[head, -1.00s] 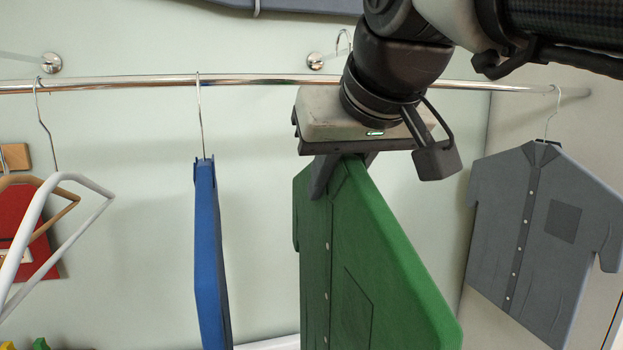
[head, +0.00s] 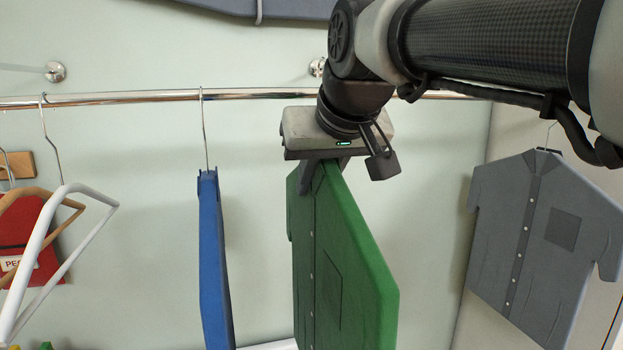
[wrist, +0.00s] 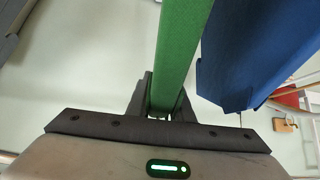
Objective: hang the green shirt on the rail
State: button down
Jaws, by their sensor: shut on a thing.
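The green shirt (head: 345,265) hangs from my gripper (head: 322,175), which is shut on its top near the collar. In the wrist view the green shirt (wrist: 178,50) shows edge-on between the fingers of my gripper (wrist: 162,105). The chrome rail (head: 130,97) runs across the head view, and my gripper and arm cover part of it. The shirt's top is a little below rail height, between the blue shirt and the grey shirt. The shirt's hook is hidden, so I cannot tell whether it touches the rail.
A blue shirt (head: 212,260) hangs on the rail close to the left, also in the wrist view (wrist: 255,50). A grey shirt (head: 545,230) hangs at the right. A white hanger (head: 60,250) and wooden hangers (head: 35,192) are at the left. A red item (head: 30,245) is behind them.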

jog(key=shift+w+a+f, duration=0.35)
jog(key=shift+w+f, duration=0.1)
jog(key=shift+w, duration=0.7)
jog(key=shift+w+a+f, duration=0.35)
jog(key=shift+w+f, duration=0.15)
jog(key=shift+w, duration=0.7)
jog(key=shift+w+a+f, duration=0.35)
jog(key=shift+w+f, duration=0.1)
jog(key=shift+w, duration=0.7)
jog(key=c, duration=1.5)
grip_release()
jog(key=shift+s, duration=0.1)
